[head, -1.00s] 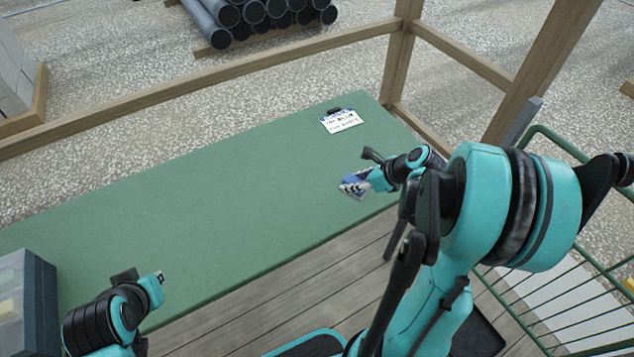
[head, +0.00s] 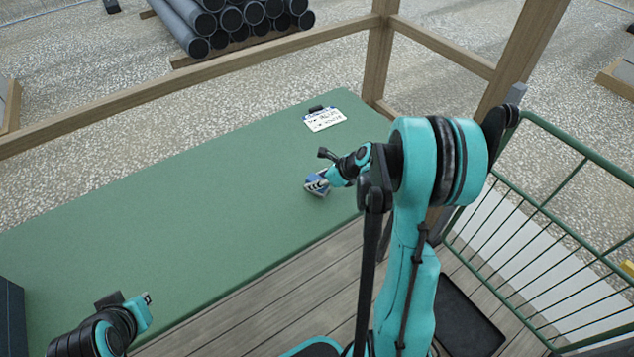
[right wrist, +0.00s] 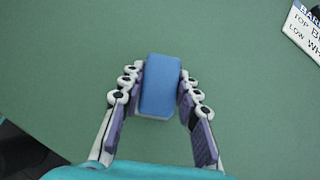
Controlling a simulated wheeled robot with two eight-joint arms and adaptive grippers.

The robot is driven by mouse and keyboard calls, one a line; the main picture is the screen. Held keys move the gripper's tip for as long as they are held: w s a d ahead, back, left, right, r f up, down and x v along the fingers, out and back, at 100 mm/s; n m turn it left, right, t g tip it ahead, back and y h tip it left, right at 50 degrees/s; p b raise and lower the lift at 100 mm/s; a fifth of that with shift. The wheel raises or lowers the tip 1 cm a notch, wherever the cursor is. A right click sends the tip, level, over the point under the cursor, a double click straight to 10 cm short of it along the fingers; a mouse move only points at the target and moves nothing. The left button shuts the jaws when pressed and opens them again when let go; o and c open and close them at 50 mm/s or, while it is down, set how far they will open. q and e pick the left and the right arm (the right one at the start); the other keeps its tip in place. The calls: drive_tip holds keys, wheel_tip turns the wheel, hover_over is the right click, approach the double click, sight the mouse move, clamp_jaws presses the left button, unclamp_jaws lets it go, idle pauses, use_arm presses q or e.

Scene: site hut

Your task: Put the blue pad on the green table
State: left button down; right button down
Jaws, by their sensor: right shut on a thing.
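The blue pad (right wrist: 161,84) is a small block with a pale underside, seen between the two fingers of my right gripper (right wrist: 160,92) in the right wrist view. The fingers press on its left and right sides. In the head view the right gripper (head: 318,184) is over the right part of the green table (head: 180,200), near its front edge, and little of the pad shows there. I cannot tell whether the pad touches the tabletop. My left gripper (head: 146,300) is at the table's front left, and its fingers are too small to read.
A white label card (head: 324,120) lies at the table's far right and shows in the right wrist view. A dark box (head: 12,318) is at the left edge. A green wire cart (head: 560,240) stands at right. Wooden rails (head: 200,88) run behind. The table's middle is clear.

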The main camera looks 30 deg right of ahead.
drive_tip(key=c, duration=1.1)
unclamp_jaws()
drive_tip(key=shift+f, duration=0.1)
